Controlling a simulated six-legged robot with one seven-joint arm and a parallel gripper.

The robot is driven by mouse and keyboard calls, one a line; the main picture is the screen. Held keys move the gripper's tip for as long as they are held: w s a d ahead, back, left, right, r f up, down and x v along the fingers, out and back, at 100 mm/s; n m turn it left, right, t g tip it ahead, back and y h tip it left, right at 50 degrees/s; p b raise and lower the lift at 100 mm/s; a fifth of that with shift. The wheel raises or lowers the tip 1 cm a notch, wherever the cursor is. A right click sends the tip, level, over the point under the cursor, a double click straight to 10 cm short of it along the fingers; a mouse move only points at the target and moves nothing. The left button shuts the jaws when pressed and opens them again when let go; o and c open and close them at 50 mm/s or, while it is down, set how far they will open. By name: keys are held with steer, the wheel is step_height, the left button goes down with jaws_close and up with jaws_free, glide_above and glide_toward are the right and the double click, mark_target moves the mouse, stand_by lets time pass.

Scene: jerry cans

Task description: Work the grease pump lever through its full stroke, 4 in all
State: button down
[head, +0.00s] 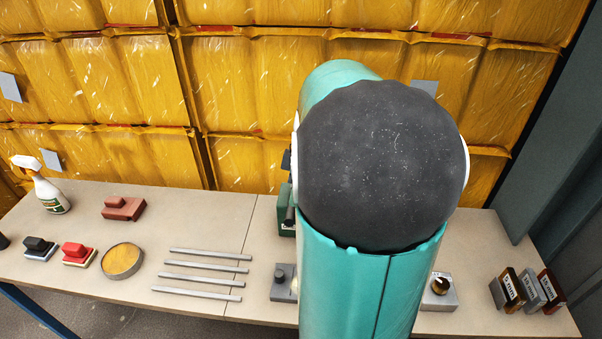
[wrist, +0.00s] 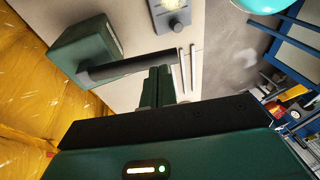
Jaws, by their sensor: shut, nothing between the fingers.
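The grease pump is a dark green box (wrist: 80,52). It stands at the left of the wrist view, on the pale bench. Its dark bar-like lever (wrist: 122,66) reaches right from the box across the front of my fingers. My gripper (wrist: 158,74) is shut and empty, with its two green fingers together. The fingertips are at the lever's outer part; whether they touch it I cannot tell. In the head view, a strip of the green pump (head: 286,220) shows, with a dark piece above it. My teal and black arm hides the rest and my gripper.
A grey knob box (head: 439,290) and labelled blocks (head: 530,290) stand right. Yellow wrapped stacks (head: 250,90) rise behind.

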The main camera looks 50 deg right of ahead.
mark_target(293, 214)
steer(key=shift+x, duration=1.05)
steer(key=shift+f, duration=0.15)
steer(key=shift+s+a+f+t+h, duration=0.25)
steer(key=shift+f+t+h, duration=0.1)
steer(key=shift+f+h, duration=0.15)
steer(key=shift+s+a+f+t+h, duration=0.1)
steer(key=shift+a+f+t+h, duration=0.2)
steer(key=shift+f+h, duration=0.25)
steer(key=shift+s+a+f, duration=0.1)
steer(key=shift+s+f, duration=0.05)
steer(key=shift+f, duration=1.1)
steer(key=shift+s+a+f, duration=0.15)
steer(key=shift+f, duration=1.15)
